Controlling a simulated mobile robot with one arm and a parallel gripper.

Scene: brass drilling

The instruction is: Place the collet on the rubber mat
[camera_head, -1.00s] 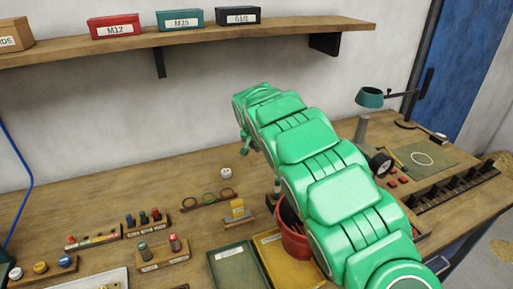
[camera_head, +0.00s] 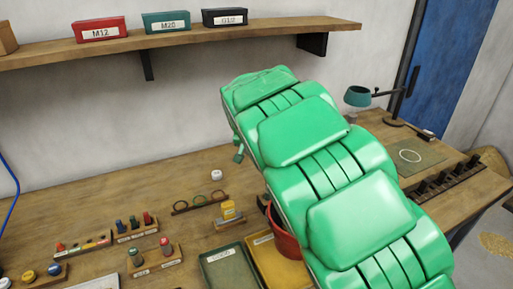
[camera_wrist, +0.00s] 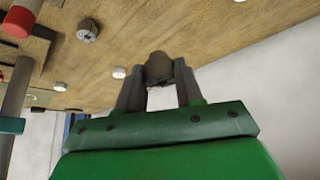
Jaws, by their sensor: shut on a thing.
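In the wrist view my gripper (camera_wrist: 159,80) is shut on a dark, roughly cylindrical piece, which I take to be the collet (camera_wrist: 158,67). It sits between the two grey fingertips, its lower end partly hidden by them. In the head view my green arm hides the fingertips and the held piece. A dark green mat (camera_head: 429,158) with a pale ring on it, likely the rubber mat, lies on the right part of the bench. The arm stands to the left of it and overlaps its near-left surroundings.
A teal lamp (camera_head: 358,96) stands behind the mat, and a dark slotted rack (camera_head: 447,174) lies in front of it. A red pot (camera_head: 284,240) is partly behind my arm. Trays and small racks fill the bench's left and front. A shelf (camera_head: 190,50) hangs above.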

